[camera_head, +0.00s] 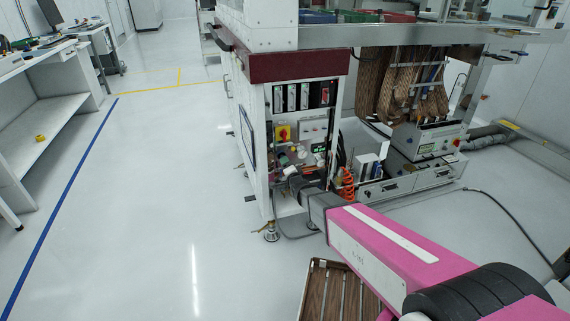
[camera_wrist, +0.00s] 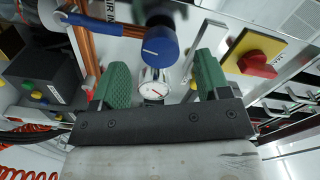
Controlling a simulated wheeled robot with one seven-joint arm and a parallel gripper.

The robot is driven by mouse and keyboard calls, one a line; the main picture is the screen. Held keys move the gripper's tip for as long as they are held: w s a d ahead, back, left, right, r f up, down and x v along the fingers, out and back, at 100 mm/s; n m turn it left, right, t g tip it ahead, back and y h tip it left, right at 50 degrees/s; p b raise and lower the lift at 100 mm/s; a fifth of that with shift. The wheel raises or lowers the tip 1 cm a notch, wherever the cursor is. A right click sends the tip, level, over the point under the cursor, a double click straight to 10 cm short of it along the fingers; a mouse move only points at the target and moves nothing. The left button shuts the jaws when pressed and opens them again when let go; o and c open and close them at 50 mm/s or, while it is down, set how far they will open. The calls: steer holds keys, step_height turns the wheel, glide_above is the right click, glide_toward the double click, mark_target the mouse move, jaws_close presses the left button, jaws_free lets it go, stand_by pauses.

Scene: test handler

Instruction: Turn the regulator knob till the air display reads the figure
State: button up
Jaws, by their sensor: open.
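The blue regulator knob (camera_wrist: 160,44) with a white pointer line shows in the wrist view. A round white gauge (camera_wrist: 153,91) with a red needle sits just below it in the picture; its figures are too small to read. My gripper (camera_wrist: 164,66) is open, its green fingers on either side of the knob and gauge, with visible gaps. I cannot tell how deep the fingers reach around the knob. In the head view my gripper (camera_head: 289,161) is inside the open cabinet, and a small lit green display (camera_head: 319,148) is at its right, unreadable.
A red rotary switch (camera_wrist: 257,62) on a yellow plate is close right of the right finger. A blue-handled lever (camera_wrist: 62,18) and copper pipes (camera_wrist: 88,50) are at the left. Orange coiled hose (camera_head: 347,186) hangs at the cabinet's right side. The floor at left is clear.

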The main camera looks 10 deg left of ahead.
steer(key=v, duration=0.6)
steer(key=d+f+n+g+h, duration=0.25)
steer(key=d+g+h, duration=0.4)
steer(key=d, duration=1.45)
steer(key=s+d+r+n+g+h, duration=0.1)
steer(key=s+d+g, duration=0.3)
steer(key=s+d, duration=0.4)
steer(key=s+d+r+n+g+h, duration=0.1)
steer(key=s+d+r+n+g, duration=0.1)
steer(key=s+d+g, duration=0.3)
steer(key=s+d+n, duration=0.1)
steer(key=s+d, duration=0.2)
steer(key=d, duration=0.2)
steer(key=shift+s+d+r+n+h, duration=0.15)
steer(key=shift+d+r+n+h, duration=0.05)
steer(key=shift+n+h, duration=0.15)
stand_by(1.9)
